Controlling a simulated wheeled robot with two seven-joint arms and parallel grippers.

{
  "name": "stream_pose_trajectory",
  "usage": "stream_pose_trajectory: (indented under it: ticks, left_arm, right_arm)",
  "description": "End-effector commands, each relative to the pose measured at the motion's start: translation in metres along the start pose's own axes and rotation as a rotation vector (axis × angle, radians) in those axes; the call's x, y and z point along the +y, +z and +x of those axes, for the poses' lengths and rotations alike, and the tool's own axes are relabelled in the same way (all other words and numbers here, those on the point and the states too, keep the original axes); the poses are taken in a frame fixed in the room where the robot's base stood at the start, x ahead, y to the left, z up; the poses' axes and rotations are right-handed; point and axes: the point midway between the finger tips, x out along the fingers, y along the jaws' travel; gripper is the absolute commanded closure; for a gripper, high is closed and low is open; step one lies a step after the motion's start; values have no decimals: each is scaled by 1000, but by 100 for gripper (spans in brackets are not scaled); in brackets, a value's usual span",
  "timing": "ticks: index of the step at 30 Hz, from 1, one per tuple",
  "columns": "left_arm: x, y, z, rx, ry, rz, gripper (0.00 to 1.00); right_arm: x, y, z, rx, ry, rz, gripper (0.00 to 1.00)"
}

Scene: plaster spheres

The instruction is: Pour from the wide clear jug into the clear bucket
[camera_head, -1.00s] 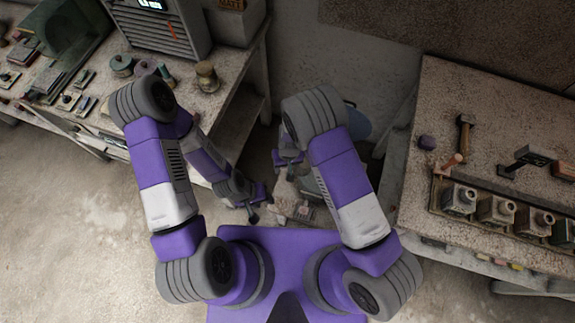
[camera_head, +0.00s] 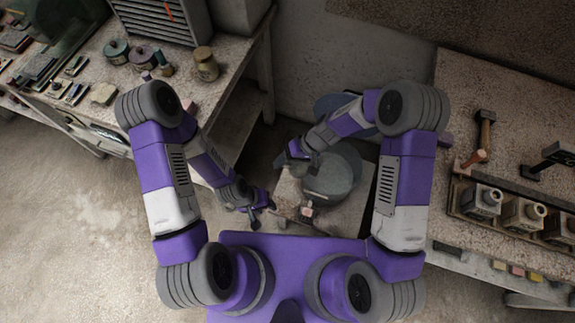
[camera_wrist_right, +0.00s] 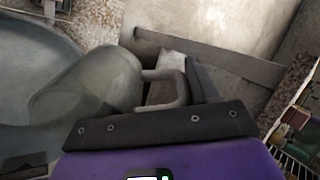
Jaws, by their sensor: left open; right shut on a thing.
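The clear bucket (camera_head: 335,185) stands on a small low table in front of me; its wide round rim (camera_wrist_right: 22,60) shows at the left of the right wrist view. My right gripper (camera_head: 291,158) is shut on the handle of the wide clear jug (camera_wrist_right: 95,80). The jug lies tilted in the right wrist view, its mouth toward the lower left, at the bucket's side. In the head view the jug is hard to make out against the gripper and bucket. I see no spheres clearly. My left gripper (camera_head: 263,212) is open and empty, left of the low table.
The low table (camera_head: 350,215) has a small pinkish thing (camera_head: 307,210) near its front. A bench with a hammer (camera_head: 483,135) and a row of grey blocks (camera_head: 523,213) stands right. A bench with tins (camera_head: 206,64) stands left. A blue-grey round thing (camera_head: 330,104) is behind.

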Motion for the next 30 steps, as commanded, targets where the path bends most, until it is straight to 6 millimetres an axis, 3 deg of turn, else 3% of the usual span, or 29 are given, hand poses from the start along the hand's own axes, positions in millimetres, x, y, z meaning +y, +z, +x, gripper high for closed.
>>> stream_pose_trajectory:
  ticks: [4,11,20,30]
  left_arm:
    - [-6,-1,16,0,0,0,57]
    - [-11,-1,30,0,0,0,57]
    - [-22,-2,57,0,0,0,57]
    - [-20,-2,54,0,0,0,57]
  right_arm:
    - [4,0,1,3,-102,3,87]
    - [8,-1,-18,5,-384,6,87]
    - [17,0,-21,2,-521,1,87]
    - [14,0,-24,-1,-526,-1,87]
